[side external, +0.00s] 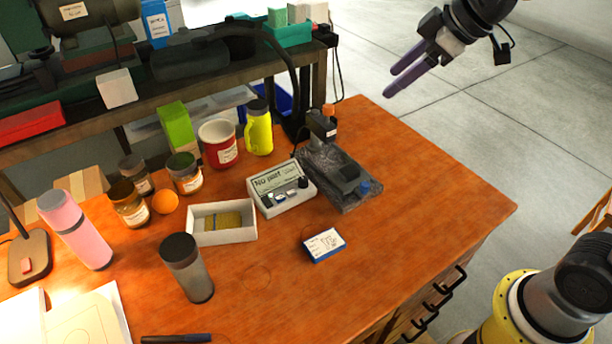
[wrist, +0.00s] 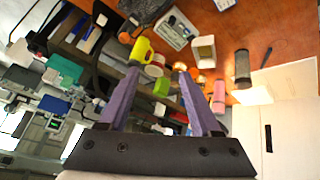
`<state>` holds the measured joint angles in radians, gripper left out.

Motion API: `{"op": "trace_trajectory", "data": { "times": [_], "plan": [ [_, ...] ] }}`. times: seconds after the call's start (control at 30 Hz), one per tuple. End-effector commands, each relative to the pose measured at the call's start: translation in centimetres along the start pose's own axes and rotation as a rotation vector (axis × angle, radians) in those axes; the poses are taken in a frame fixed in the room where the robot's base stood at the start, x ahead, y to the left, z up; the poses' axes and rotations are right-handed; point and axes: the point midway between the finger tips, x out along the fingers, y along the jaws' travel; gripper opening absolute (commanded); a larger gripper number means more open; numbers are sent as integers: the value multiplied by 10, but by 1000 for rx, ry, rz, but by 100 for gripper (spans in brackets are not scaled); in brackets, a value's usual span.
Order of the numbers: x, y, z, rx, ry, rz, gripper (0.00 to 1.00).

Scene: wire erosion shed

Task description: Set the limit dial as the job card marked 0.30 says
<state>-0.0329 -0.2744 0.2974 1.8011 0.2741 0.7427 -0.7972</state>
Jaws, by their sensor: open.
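A pale control box (side external: 281,203) stands near the middle of the table, with a screen reading "No part" and smaller words I cannot read. A black knob (side external: 303,183) sits at its right end; its setting is too small to read. A white-topped, blue-edged card block (side external: 324,244) lies in front; its print is unreadable, so I cannot tell whether it bears 0.30. My gripper (side external: 391,82) is open and empty, high beyond the table's far right edge. The wrist view shows its two purple fingers (wrist: 157,70) apart, with the control box (wrist: 176,29) far off.
A grey stone-like stand (side external: 340,178) with an upright post adjoins the control box on the right. A white tray (side external: 222,236) holds yellowish pieces. A dark-capped grey bottle (side external: 190,270), jars and a red mug (side external: 218,145) crowd the left. The table's right part is clear.

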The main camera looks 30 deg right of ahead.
Motion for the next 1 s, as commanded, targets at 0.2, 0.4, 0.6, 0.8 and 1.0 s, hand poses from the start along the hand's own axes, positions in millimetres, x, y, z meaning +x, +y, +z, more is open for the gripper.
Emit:
{"op": "trace_trajectory", "data": {
  "times": [0.2, 0.4, 0.6, 0.8, 1.0],
  "plan": [
    [120, 20, -31, -83, -46, -109, 65],
    [208, 12, -15, -62, -122, -196, 65],
    [241, -1, 8, -52, -183, -241, 65],
    [260, -7, 13, -53, -187, -245, 65],
    [296, -17, 20, -53, -188, -244, 65]
  ]
}}
